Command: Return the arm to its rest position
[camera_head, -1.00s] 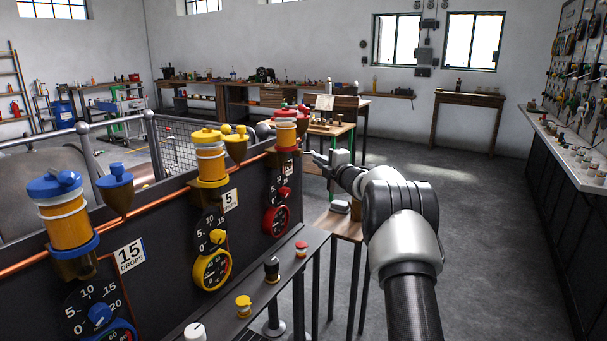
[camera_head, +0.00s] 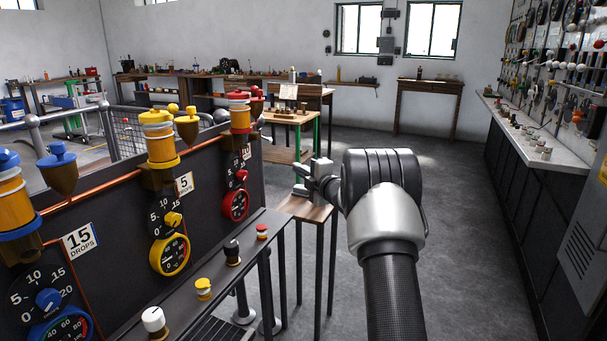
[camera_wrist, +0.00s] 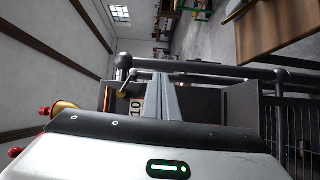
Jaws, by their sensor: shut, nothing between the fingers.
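My gripper (camera_head: 300,179) is at the end of my arm, right of the dark panel and above a small wooden stand (camera_head: 306,211). Its fingers point left in the head view and look small there. In the wrist view the two grey fingers (camera_wrist: 166,97) lie together, with nothing held between them. My forearm comes up from the bottom of the head view and bends at a rounded dark joint. The gripper appears apart from the panel and the stand.
The dark panel (camera_head: 120,228) with blue, yellow and red oilers and dials fills the left. A ledge (camera_head: 218,272) with several knobs runs along its front. A wall bench (camera_head: 560,157) stands at right. The grey floor (camera_head: 455,230) between is clear.

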